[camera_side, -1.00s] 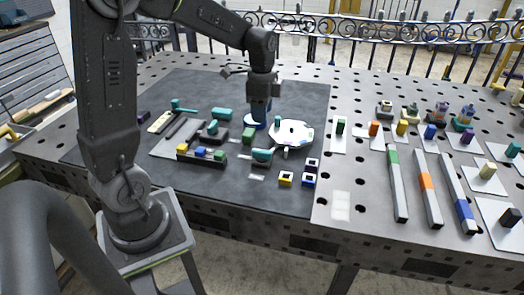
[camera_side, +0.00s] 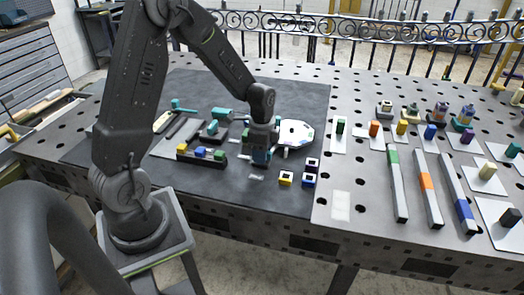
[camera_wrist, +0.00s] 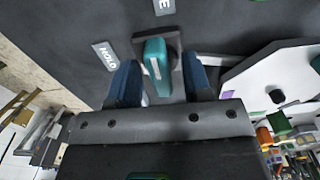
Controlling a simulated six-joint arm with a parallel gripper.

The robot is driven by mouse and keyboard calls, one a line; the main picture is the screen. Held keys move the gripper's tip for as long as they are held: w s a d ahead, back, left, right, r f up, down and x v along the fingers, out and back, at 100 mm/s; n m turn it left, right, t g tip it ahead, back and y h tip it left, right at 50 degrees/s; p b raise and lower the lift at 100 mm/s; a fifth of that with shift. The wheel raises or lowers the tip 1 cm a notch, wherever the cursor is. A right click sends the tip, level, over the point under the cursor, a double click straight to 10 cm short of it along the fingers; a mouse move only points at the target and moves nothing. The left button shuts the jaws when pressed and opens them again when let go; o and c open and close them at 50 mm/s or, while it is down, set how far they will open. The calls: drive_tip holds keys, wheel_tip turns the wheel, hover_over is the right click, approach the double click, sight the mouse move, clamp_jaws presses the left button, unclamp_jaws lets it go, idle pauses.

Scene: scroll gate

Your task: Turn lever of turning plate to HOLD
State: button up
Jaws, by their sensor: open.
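The white turning plate (camera_side: 297,132) lies on the dark mat in the side view, and part of it shows at the right of the wrist view (camera_wrist: 270,85). A teal lever (camera_wrist: 154,66) on a grey base stands between the two blue fingers of my gripper (camera_wrist: 160,85) in the wrist view. The fingers are open, one on each side of the lever, with a gap visible. A white HOLD label (camera_wrist: 106,56) lies left of the lever. Another label (camera_wrist: 165,7), partly cut off, lies beyond it. In the side view my gripper (camera_side: 260,160) is low and hides the lever.
Left of my gripper is a dark block holder (camera_side: 201,155) with yellow, blue and green blocks. Small purple, yellow and blue square pieces (camera_side: 286,178) lie close on the right. Long bars (camera_side: 427,190) and several coloured pegs on plates stand farther right.

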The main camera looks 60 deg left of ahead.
clamp_jaws()
idle(0.4)
drive_tip(key=shift+n, duration=0.4)
drive_tip(key=n, duration=0.3)
drive_tip(key=shift+n, duration=0.4)
drive_tip(key=n, duration=1.3)
drive_tip(key=shift+n, duration=0.3)
